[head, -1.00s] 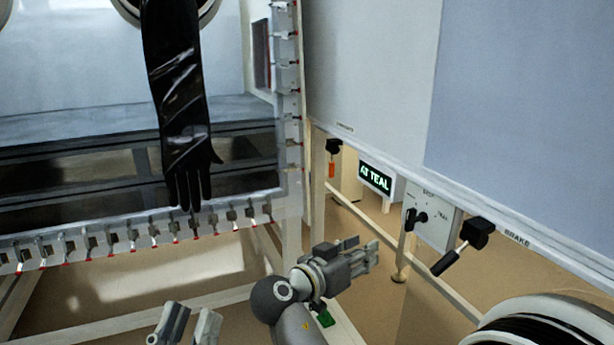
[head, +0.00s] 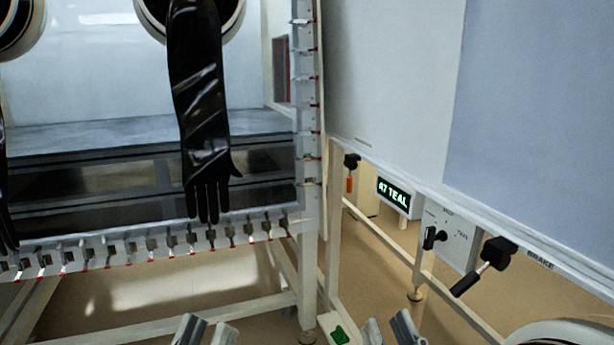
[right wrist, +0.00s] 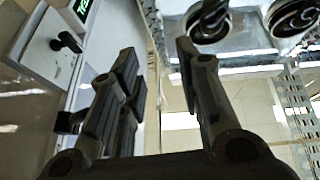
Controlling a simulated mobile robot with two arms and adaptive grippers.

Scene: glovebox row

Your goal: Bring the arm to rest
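My right gripper (head: 390,330) shows only by its finger ends at the bottom edge of the head view. In the right wrist view its two fingers (right wrist: 157,62) stand apart, with nothing between them. My left gripper (head: 206,332) is at the bottom edge of the head view, left of the right one. Its fingers are apart and no object shows between them. Both arms behind the grippers are out of the head view.
A glovebox with a hanging black glove (head: 207,130) stands ahead on the left. On the right are a lit TEAL display (head: 394,194), a knob panel (head: 447,238) and a black BRAKE lever (head: 485,265). A green object (head: 340,335) is low, between the grippers.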

